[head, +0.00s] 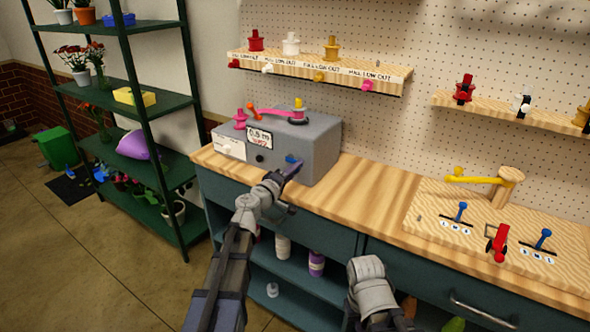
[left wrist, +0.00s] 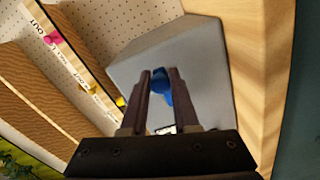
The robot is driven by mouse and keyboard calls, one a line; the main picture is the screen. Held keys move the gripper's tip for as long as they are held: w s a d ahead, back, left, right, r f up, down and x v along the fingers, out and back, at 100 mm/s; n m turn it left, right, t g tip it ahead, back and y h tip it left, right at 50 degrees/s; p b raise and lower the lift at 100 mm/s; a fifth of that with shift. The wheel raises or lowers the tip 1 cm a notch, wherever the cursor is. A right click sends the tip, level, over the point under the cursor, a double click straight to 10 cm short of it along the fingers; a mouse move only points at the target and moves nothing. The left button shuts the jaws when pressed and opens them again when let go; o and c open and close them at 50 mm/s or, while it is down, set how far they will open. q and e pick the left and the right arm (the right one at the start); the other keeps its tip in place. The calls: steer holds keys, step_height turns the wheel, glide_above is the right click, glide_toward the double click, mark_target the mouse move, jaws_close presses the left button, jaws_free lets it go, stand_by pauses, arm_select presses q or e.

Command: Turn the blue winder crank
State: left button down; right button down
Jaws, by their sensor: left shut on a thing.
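The grey winder box (head: 318,150) stands on the left end of the wooden bench. A small blue knob (head: 291,159) sticks out of its front face; I take it for the blue winder crank. My left gripper (head: 294,172) is at that face, its fingertips at the knob. In the left wrist view, the blue knob (left wrist: 161,86) sits between the two fingers of my left gripper (left wrist: 161,80), which is shut on it. The fingers hide part of the knob. My right arm shows low in the head view, but its fingers are not visible.
A spool shelf (head: 320,72) hangs above. A wooden board (head: 440,222) with blue levers lies right. The bench between is clear.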

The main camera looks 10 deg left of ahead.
arm_select(q)
steer(key=shift+w+a+f+m+b, duration=0.15)
steer(key=shift+f+m+b, duration=0.3)
steer(key=shift+m, duration=0.65)
steer(key=shift+s+a+f+m+b, duration=0.1)
steer(key=shift+f+m+b, duration=0.3)
steer(key=shift+m, duration=0.7)
steer(key=shift+f, duration=0.1)
steer(key=c, duration=0.7)
jaws_free()
steer(key=v, duration=0.7)
steer(key=shift+s+a, duration=0.15)
steer(key=shift+s, duration=0.2)
